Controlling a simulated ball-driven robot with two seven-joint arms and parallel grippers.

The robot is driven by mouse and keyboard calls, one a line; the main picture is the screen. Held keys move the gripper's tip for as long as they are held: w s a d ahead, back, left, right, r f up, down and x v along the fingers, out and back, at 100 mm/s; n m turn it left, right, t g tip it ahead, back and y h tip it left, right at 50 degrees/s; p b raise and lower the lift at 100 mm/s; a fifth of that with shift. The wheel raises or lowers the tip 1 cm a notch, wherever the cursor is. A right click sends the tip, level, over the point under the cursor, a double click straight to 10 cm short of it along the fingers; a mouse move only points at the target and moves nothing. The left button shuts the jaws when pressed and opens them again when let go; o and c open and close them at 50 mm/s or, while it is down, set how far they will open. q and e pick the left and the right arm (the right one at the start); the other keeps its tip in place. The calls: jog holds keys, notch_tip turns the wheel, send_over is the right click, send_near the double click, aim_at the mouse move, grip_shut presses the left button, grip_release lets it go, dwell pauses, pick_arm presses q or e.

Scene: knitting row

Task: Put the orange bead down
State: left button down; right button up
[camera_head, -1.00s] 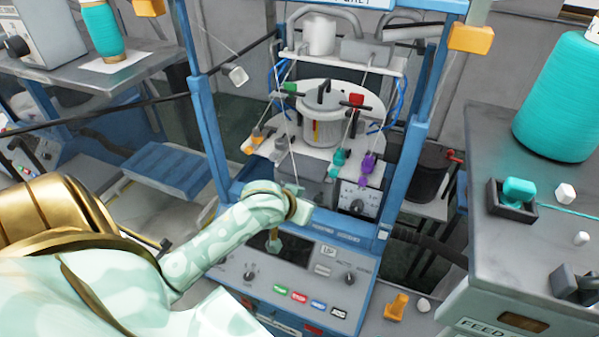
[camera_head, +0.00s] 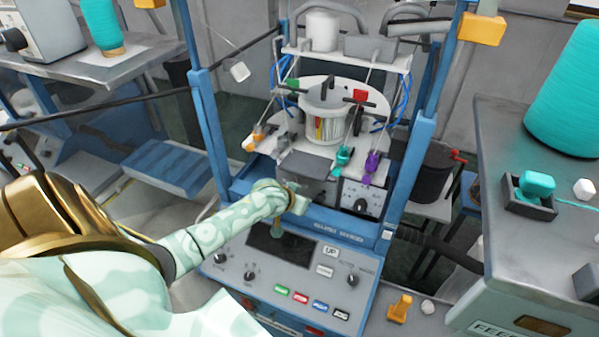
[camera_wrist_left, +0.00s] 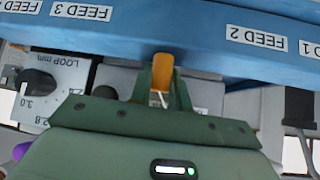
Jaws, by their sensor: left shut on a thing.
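My left gripper (camera_wrist_left: 162,88) is shut on the orange bead (camera_wrist_left: 162,70) in the left wrist view. The bead sticks out between the two green fingers and overlaps the edge of the blue rail (camera_wrist_left: 200,50), between the FEED 3 and FEED 2 labels; I cannot tell whether it touches. In the head view my left gripper (camera_head: 278,228) is over the front of the knitting machine, and the bead cannot be made out there. My right gripper is not in view.
A purple bead (camera_head: 372,162) and a teal bead (camera_head: 343,156) hang at the machine's right. Another orange piece (camera_head: 252,138) is at its left. The control panel (camera_head: 230,250) lies below. A teal spool (camera_head: 565,95) stands far right.

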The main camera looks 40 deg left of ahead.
pick_arm(q)
jog(key=shift+d, duration=0.1)
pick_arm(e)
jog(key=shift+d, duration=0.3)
pick_arm(q)
jog(key=c, duration=1.3)
grip_release()
jog(key=shift+f, duration=0.1)
